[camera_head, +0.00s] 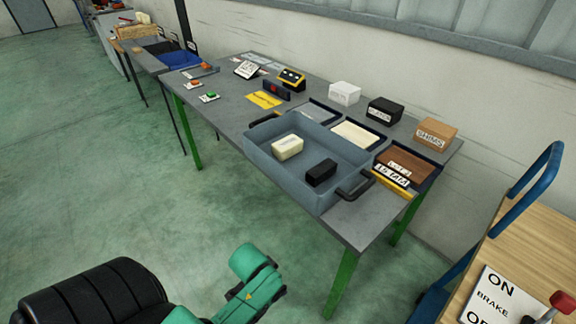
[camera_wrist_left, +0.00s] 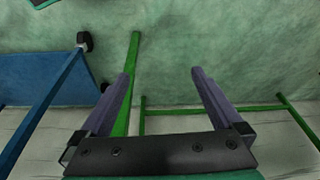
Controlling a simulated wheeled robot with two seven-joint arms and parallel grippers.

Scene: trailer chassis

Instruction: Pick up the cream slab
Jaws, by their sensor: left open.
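A cream block (camera_head: 287,147) with a label on its front lies in the grey-blue bin (camera_head: 262,157) on the table in the head view. A flat cream slab (camera_head: 357,135) lies in a dark-rimmed shallow tray behind the bin. Which one the task means I cannot tell for sure. My left gripper (camera_wrist_left: 160,74) is open and empty in the left wrist view, facing floor and table legs, away from both cream pieces. The head view shows only green arm parts of mine low down, no gripper fingers. My right gripper is not in view.
A black block (camera_head: 321,172) shares the bin, which has black handles. White (camera_head: 344,93), black (camera_head: 384,111) and brown (camera_head: 435,134) boxes stand at the table's back. A wooden-topped cart with a blue handle (camera_head: 537,171) stands right. The left floor is open.

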